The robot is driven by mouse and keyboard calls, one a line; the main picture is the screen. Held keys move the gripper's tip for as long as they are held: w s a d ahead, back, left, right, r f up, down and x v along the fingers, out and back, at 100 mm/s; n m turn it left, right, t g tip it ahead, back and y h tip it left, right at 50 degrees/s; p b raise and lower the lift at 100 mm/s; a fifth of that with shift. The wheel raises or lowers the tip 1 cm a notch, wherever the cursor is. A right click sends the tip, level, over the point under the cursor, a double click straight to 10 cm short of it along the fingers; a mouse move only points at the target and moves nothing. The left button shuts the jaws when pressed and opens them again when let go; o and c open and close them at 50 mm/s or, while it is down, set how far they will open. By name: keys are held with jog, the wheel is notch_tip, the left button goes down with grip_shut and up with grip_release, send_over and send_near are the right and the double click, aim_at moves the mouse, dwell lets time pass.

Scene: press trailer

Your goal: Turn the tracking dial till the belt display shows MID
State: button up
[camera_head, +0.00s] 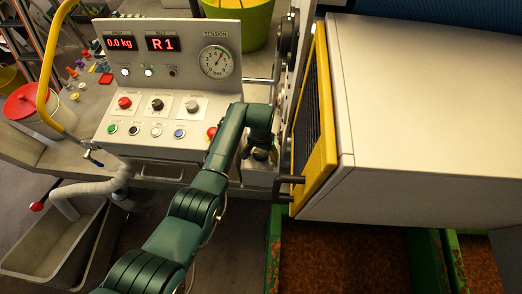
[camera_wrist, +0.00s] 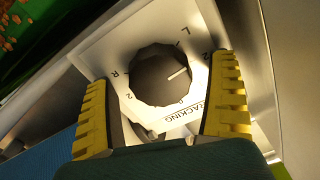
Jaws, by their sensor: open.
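The tracking dial (camera_wrist: 160,75) is a dark, many-sided knob on a white plate marked TRACKING, with L and R labels. Its white pointer line points right and slightly up in the wrist view. My gripper (camera_wrist: 162,90) is open, with one yellow ridged finger on each side of the dial. I see no clear contact between the fingers and the knob. In the head view my gripper (camera_head: 262,155) is low beside the panel's right end, and the dial is hidden there. The belt display (camera_head: 162,44) reads R1 in red.
The control panel (camera_head: 187,97) carries several knobs and buttons, a 0.0 kg display (camera_head: 120,43) and a round tension gauge (camera_head: 215,61). A large pale housing with a yellow-framed grille (camera_head: 325,165) stands close right of my gripper. A grey bin (camera_head: 55,245) is at lower left.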

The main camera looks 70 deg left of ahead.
aim_at(261, 152)
jog(key=c, duration=1.3)
jog(key=n, duration=0.4)
jog(key=shift+n+p, duration=0.35)
jog(key=shift+n, duration=0.05)
jog(key=o, duration=1.3)
notch_tip(261, 152, up, 12)
